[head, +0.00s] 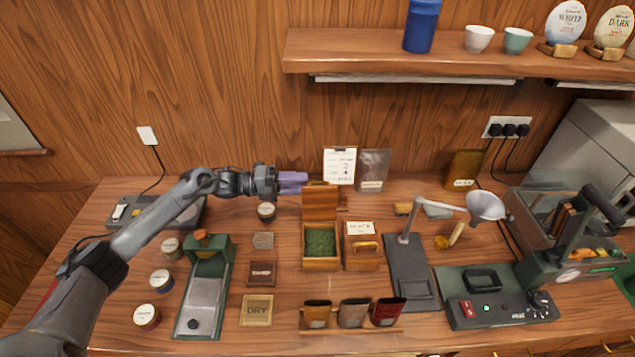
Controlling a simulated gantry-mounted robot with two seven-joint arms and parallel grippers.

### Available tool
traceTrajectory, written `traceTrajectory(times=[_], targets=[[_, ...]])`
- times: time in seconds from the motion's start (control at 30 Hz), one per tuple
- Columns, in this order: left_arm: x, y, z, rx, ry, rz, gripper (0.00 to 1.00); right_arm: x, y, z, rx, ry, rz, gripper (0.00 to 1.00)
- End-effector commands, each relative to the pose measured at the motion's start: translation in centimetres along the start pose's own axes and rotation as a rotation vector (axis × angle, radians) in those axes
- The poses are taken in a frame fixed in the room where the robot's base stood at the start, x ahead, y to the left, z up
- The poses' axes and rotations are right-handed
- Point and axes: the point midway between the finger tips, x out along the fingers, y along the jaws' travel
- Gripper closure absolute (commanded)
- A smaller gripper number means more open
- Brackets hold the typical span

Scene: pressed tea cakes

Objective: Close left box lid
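The left box (306,265) is a small wooden box near the middle of the counter, with green leafy material inside. Its lid (320,205) stands open, roughly upright at the back of the box. My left gripper (305,182) reaches in from the left, its purple fingers pointing right at the upper left of the lid. Whether they touch the lid or are behind it, and whether they are apart or shut, is unclear. A second wooden box (361,230), with a pale label and a brass handle, stands just right with its top closed. My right gripper is out of view.
A clipboard card (340,165) and a grey pouch (373,170) stand behind the boxes. Several pouches stand in a rack (350,331) in front. A green tray device (203,295) is at left.

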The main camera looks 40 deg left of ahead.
Motion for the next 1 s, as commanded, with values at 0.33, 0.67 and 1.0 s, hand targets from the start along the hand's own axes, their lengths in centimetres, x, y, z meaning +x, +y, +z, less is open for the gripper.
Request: traceTrajectory(times=[0.33,0.67,1.0], targets=[[4.7,-0.1,0.1,0.000,-0.001,-0.001,0.65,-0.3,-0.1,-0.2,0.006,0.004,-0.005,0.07],[5.6,0.0,0.0,0.000,-0.001,0.002,0.65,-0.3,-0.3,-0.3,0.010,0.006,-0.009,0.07],[5.5,0.1,0.0,0.000,-0.001,0.002,0.96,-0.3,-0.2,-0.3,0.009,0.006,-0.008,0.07]])
